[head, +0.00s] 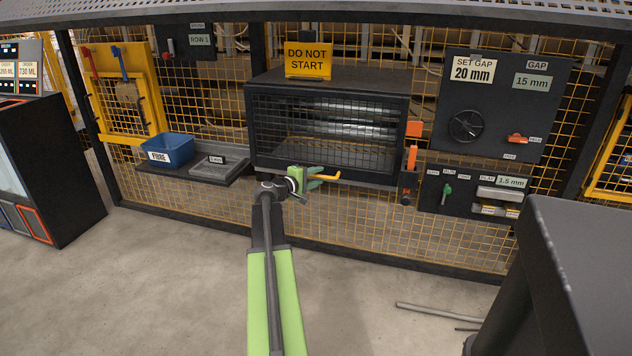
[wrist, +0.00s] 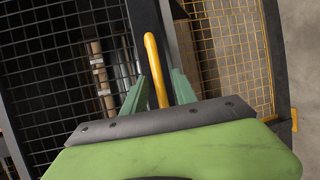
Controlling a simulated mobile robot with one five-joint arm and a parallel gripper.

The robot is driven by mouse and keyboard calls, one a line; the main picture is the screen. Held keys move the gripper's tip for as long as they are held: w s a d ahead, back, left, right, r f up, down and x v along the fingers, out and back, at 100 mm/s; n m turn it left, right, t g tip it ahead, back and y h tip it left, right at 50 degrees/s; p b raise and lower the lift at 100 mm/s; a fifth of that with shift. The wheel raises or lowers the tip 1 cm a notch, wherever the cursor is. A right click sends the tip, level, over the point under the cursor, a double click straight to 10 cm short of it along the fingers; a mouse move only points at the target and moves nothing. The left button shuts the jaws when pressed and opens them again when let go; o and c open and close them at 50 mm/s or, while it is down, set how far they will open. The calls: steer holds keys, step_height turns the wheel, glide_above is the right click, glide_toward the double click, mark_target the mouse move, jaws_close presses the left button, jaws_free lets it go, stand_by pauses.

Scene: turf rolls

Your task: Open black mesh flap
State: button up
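The black mesh flap (head: 275,125) covers the front of a dark box in the middle of the fence and looks closed. A yellow handle (head: 328,178) sticks out at its lower edge. My gripper (head: 314,178) is at this handle, just in front of the flap's bottom edge. In the wrist view the yellow handle (wrist: 155,65) stands between the two green fingers of my gripper (wrist: 160,85), with a gap visible on each side. The gripper is open. The handle's lower part is hidden behind the gripper body. The mesh (wrist: 60,70) fills the left of that view.
A yellow "DO NOT START" sign (head: 308,60) stands on top of the box. An orange latch-like part (head: 411,158) is at the box's right. A blue bin (head: 167,149) sits on a shelf at left. Rods (head: 445,312) lie on the otherwise clear floor, near a dark block (head: 585,270).

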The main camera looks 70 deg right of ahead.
steer(key=shift+d, duration=0.2)
jaws_close()
steer(key=shift+s, duration=0.1)
stand_by(1.2)
